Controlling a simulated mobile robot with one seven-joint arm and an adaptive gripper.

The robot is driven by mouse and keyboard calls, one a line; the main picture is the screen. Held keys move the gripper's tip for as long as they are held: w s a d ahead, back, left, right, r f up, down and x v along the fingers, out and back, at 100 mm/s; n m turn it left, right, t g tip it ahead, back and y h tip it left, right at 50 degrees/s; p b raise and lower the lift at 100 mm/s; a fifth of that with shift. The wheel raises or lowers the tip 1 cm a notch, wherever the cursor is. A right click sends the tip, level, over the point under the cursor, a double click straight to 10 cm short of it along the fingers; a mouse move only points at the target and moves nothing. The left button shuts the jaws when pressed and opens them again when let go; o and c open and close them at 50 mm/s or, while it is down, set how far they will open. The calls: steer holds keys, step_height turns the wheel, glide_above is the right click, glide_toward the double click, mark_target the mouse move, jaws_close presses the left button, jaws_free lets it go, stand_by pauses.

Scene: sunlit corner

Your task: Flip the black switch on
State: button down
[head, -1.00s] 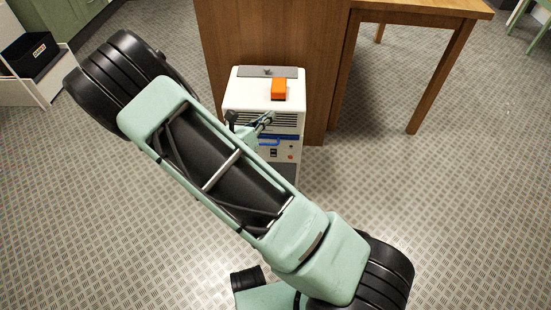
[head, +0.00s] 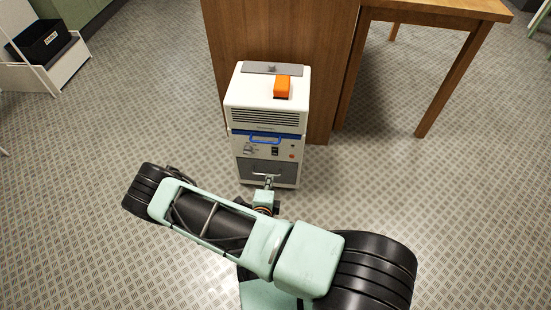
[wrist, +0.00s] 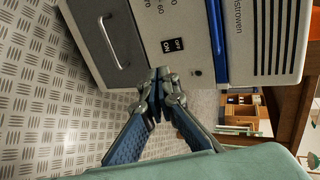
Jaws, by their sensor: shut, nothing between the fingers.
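The black switch (head: 275,151) is on the front panel of a white boxy machine (head: 243,90). In the wrist view the switch (wrist: 172,47) carries white OFF and ON lettering and shows just beyond my fingertips. My gripper (wrist: 162,82) is shut and empty, with its fingertips close together. In the head view my gripper (head: 268,182) is low in front of the machine, below the switch. I cannot tell whether the fingertips touch the panel. The switch's tilt is too small to tell.
The panel has a blue handle (head: 265,139), a dial (head: 250,149) and a red button (head: 292,156). A grey drawer (head: 250,168) is below. A wooden desk (head: 345,60) stands behind. The floor to the right is clear.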

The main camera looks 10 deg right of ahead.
steer(key=shift+s+f, duration=0.1)
steer(key=shift+f, duration=0.1)
steer(key=b, duration=0.5)
glide_toward(275, 155)
steer(key=x, duration=0.5)
steer(key=shift+x, duration=0.75)
steer(key=shift+s+r, duration=0.1)
steer(key=shift+r, duration=0.05)
